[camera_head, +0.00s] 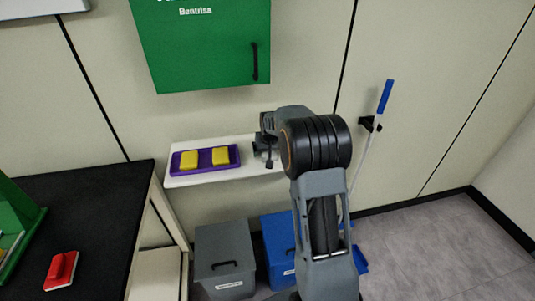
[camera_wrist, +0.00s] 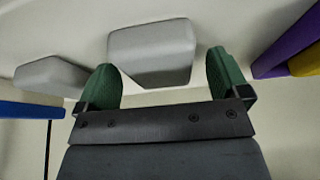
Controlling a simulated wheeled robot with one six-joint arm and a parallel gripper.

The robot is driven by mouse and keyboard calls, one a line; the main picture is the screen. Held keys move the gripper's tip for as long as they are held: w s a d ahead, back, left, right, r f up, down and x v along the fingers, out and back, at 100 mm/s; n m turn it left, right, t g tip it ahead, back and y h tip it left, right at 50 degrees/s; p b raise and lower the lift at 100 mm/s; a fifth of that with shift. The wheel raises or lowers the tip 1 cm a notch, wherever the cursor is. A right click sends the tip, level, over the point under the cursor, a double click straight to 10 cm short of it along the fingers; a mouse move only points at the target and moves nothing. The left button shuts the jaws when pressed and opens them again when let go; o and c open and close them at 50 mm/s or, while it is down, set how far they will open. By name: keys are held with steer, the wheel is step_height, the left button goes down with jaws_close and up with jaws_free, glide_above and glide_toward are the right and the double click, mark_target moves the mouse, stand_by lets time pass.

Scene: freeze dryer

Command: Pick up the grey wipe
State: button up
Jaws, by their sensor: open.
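My gripper (camera_head: 265,150) is open over the right end of the white shelf in the head view. In the wrist view its two green fingers (camera_wrist: 163,80) point at a pale grey block-shaped wipe (camera_wrist: 152,45). This wipe lies just beyond and between the fingertips, and I cannot tell whether they touch it. A second grey block (camera_wrist: 52,74) lies to its left, partly behind the left finger. Both grey blocks are hidden by my arm in the head view.
A purple tray (camera_head: 205,168) with two yellow wipes (camera_head: 189,160) sits on the white shelf (camera_head: 190,182). A green cabinet (camera_head: 203,50) hangs above. Grey (camera_head: 224,255) and blue (camera_head: 277,240) bins stand below.

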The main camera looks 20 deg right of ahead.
steer(key=shift+f, duration=0.1)
steer(key=c, duration=1)
steer(key=shift+r, duration=0.5)
step_height(320, 180, up, 3)
steer(key=shift+f, duration=0.2)
steer(key=s+r, duration=0.4)
steer(key=r, duration=0.1)
steer(key=shift+s+d+r+b, duration=0.15)
steer(key=shift+s+d+b, duration=0.1)
steer(key=shift+d+b, duration=0.15)
steer(key=s+r, duration=0.1)
steer(key=s, duration=0.2)
steer(key=s+r+b, duration=0.1)
steer(key=s+r, duration=0.1)
steer(key=s, duration=0.1)
steer(key=s+d+r, duration=0.1)
steer(key=s, duration=0.2)
steer(key=shift+s+d+r, duration=0.1)
steer(key=shift+s+r, duration=0.1)
steer(key=shift+r, duration=0.1)
